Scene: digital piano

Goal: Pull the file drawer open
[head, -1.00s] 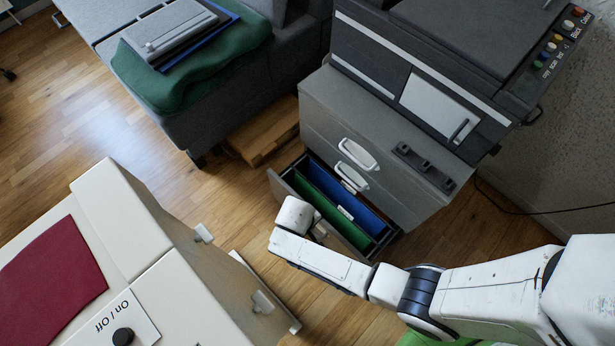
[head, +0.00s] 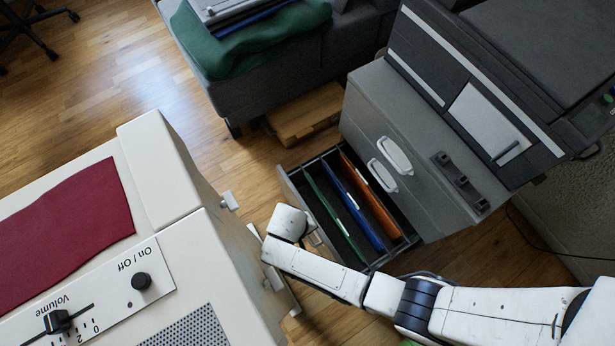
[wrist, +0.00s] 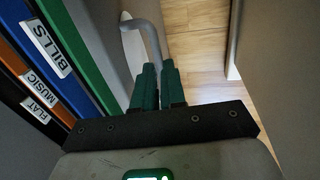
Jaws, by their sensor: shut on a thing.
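The lower file drawer (head: 289,188) of the grey cabinet (head: 392,105) is pulled well out. Inside stand a green folder (head: 322,202), a blue folder (head: 356,205) and an orange folder (head: 370,193). The wrist view shows their labels BILLS, MUSIC and FLAT. My gripper (wrist: 158,70) is shut on the drawer's grey bar handle (wrist: 150,37), its green fingers around the bar. In the head view my white wrist covers the gripper at the drawer front.
A cream digital piano (head: 165,165) with a red cloth (head: 70,225) stands close on the left, leaving a narrow gap to the drawer front. A printer (head: 480,90) sits on the cabinet. A wooden box (head: 305,112) lies beside the sofa behind.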

